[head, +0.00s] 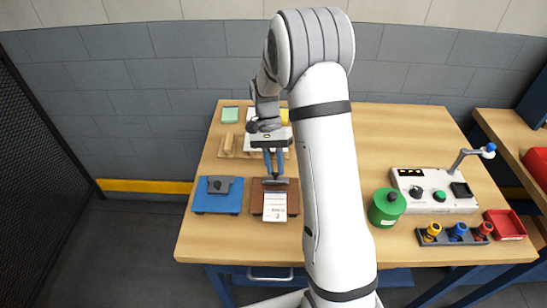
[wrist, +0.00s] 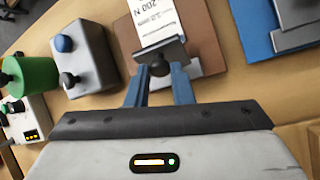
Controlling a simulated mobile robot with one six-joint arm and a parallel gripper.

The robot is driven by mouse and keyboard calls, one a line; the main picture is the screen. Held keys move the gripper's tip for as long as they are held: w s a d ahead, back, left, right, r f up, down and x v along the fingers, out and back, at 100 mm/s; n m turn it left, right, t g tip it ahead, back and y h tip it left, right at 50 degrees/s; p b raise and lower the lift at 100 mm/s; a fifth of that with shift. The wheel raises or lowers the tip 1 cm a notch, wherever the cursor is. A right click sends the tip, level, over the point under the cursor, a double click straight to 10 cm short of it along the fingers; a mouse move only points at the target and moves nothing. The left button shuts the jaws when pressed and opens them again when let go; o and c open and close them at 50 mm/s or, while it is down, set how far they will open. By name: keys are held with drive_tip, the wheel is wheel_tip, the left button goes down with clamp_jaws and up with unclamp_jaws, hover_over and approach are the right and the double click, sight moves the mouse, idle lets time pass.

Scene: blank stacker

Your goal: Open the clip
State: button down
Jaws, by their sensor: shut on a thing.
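The clip (head: 275,181) is a dark grey bar with a dark round knob, on a brown board (head: 258,198). It also shows in the wrist view (wrist: 149,51), lying across the end of a white printed card (wrist: 158,20). The card shows on the board in the head view too (head: 274,208). My gripper (head: 273,174) has blue fingers that reach down to the clip. In the wrist view my gripper (wrist: 158,72) has its fingertips on either side of the knob and is shut on it. Whether the clip's bar is lifted off the card, I cannot tell.
A blue board (head: 218,205) with a grey part lies left of the brown board. A green canister (head: 386,207) and a control panel (head: 433,190) stand right. A grey box with a blue button (wrist: 84,62) stands nearby. Green and wooden pieces lie behind.

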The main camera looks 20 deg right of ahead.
drive_tip(key=w+g+p, duration=0.1)
drive_tip(key=g+y+p, duration=0.1)
drive_tip(key=g, duration=0.1)
drive_tip(key=w+d+f+g+p, duration=0.1)
drive_tip(key=g, duration=0.1)
drive_tip(key=shift+w+n, duration=0.3)
drive_tip(key=shift+w+d+f+g+y+p, duration=0.1)
drive_tip(key=shift+w+f+g+y+p, duration=0.2)
drive_tip(key=shift+g+p, duration=0.4)
drive_tip(key=shift+w+f+g+y+p, duration=0.25)
drive_tip(key=shift+g+p, duration=0.25)
drive_tip(key=shift+g, duration=0.3)
drive_tip(key=shift+f, duration=0.1)
drive_tip(key=c, duration=1.3)
unclamp_jaws()
drive_tip(key=shift+o, duration=0.2)
